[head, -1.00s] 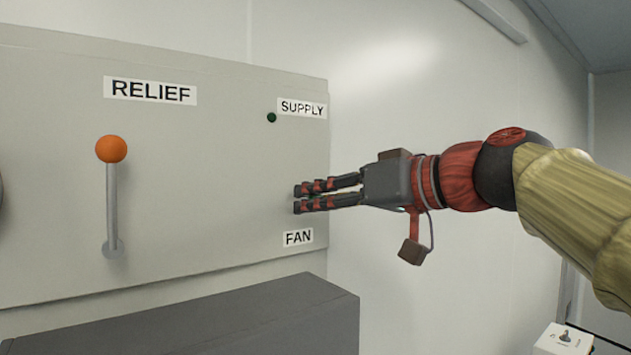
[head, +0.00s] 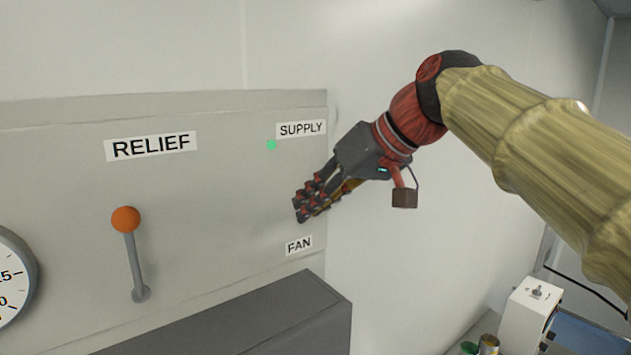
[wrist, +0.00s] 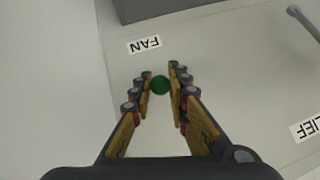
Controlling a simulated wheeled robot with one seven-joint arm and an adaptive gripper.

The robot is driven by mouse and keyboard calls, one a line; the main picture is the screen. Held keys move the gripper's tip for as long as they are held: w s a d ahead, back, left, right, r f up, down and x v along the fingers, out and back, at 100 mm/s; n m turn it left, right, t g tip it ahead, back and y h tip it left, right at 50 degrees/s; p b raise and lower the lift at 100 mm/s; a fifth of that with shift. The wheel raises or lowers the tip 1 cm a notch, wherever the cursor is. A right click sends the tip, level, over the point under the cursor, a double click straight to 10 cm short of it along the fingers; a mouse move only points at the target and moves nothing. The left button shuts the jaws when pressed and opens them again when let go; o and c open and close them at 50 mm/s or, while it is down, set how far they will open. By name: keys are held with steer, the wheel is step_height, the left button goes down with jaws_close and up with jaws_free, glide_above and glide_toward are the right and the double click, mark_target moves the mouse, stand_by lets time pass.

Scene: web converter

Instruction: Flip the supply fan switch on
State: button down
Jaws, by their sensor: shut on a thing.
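The supply fan switch shows in the wrist view as a round dark green knob (wrist: 160,85) between my two fingers. My gripper (head: 300,206) is shut on it, tilted down to the left against the grey panel. In the head view my fingers hide the switch. The SUPPLY label (head: 301,129) is above my gripper and the FAN label (head: 299,245) is just below it. The FAN label also shows in the wrist view (wrist: 144,45). A small indicator lamp (head: 271,145) beside the SUPPLY label glows bright green.
The RELIEF lever (head: 131,250) with an orange ball stands to the left on the same panel. A gauge (head: 14,278) is at the far left. A dark grey box (head: 235,325) juts out below. A white box (head: 529,303) with a small switch stands at the lower right.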

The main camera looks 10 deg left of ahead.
steer(key=shift+a+r+g+h+p, duration=0.1)
steer(key=shift+r+g+h+p, duration=0.25)
steer(key=shift+p, duration=0.8)
steer(key=c, duration=1.8)
jaws_free()
steer(key=shift+w, duration=0.1)
steer(key=shift+o, duration=0.4)
steer(key=shift+f, duration=0.1)
steer(key=v, duration=1.2)
steer(key=shift+a, duration=0.15)
